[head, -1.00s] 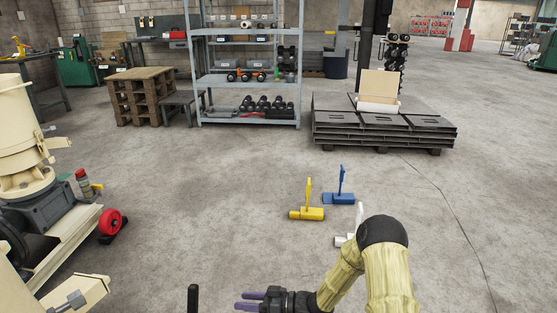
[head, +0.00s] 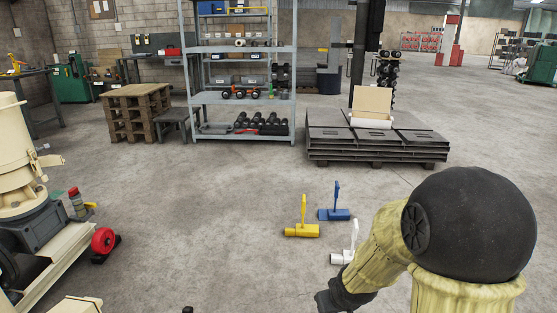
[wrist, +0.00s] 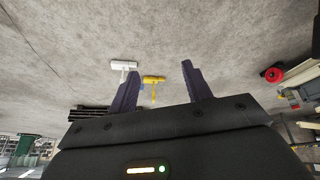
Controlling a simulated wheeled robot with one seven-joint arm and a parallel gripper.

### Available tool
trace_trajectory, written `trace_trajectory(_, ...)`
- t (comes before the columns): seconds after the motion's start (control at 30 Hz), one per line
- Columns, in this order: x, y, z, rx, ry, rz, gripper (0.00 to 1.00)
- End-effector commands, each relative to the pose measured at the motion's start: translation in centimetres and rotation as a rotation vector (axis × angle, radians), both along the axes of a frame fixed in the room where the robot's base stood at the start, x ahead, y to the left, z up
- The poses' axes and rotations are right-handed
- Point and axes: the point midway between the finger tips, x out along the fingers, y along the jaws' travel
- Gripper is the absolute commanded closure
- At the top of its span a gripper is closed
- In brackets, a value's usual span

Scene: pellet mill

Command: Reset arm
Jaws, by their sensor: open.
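My gripper (wrist: 158,85) shows in the wrist view with its two dark purple fingers spread apart and nothing between them. In the head view my yellow-sleeved arm with a black joint fills the lower right, and the gripper's fingers are out of that picture. On the floor stand a yellow hammer-shaped tool (head: 303,229), a blue one (head: 335,214) and a white one (head: 343,257), each with its handle up. In the wrist view the white one (wrist: 124,65) and the yellow one (wrist: 154,79) appear beyond the fingers, apart from them.
The cream pellet mill (head: 22,165) with a red wheel (head: 103,240) stands at the left. A metal shelf (head: 240,97), a wooden pallet stack (head: 138,112) and a dark pallet stack (head: 375,148) with an open box (head: 371,105) stand behind.

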Motion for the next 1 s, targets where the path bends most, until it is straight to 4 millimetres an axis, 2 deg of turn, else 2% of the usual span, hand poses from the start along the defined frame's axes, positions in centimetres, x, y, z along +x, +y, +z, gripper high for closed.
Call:
trace_trajectory(0.1, -3.5, -1.2, 1.7, -0.007, 0.062, -0.088, 0.51)
trace_trajectory(0.47, -11.7, -1.6, 4.1, 0.057, 0.219, -0.255, 0.51)
trace_trajectory(0.5, -11.4, -1.7, 5.3, 0.053, 0.218, -0.250, 0.51)
trace_trajectory(0.77, -11.3, -1.7, 9.1, 0.051, 0.216, -0.249, 0.51)
trace_trajectory(1.0, -11.3, -1.7, 14.4, 0.051, 0.215, -0.248, 0.51)
